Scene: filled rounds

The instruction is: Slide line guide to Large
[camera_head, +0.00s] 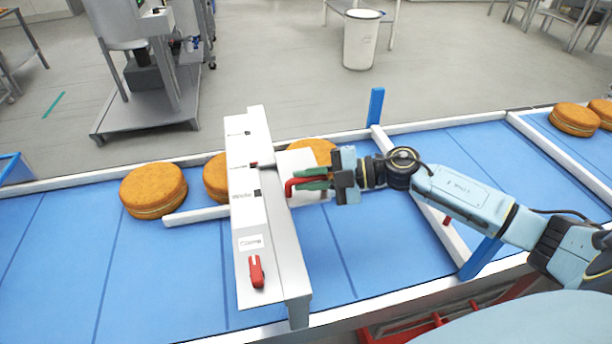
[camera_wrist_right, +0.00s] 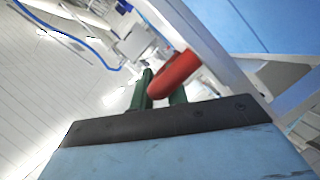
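The line guide is a pale bar assembly across the blue conveyor, with a white panel (camera_head: 247,215) carrying several small labels too blurred to read surely. A red handle (camera_head: 291,187) sticks out at its right side. My right gripper (camera_head: 304,179) is at this handle, its green fingers closed around it. In the right wrist view the red handle (camera_wrist_right: 175,75) sits between the green fingers of the right gripper (camera_wrist_right: 162,88). A second red lever (camera_head: 256,271) is at the panel's near end. My left gripper is not in view.
Orange-brown filled rounds (camera_head: 153,190) lie on the blue conveyor (camera_head: 180,270), some partly hidden behind the panel. More rounds (camera_head: 574,119) are at the far right. White rails and blue posts (camera_head: 375,106) border the belt. The belt left of the panel's near end is clear.

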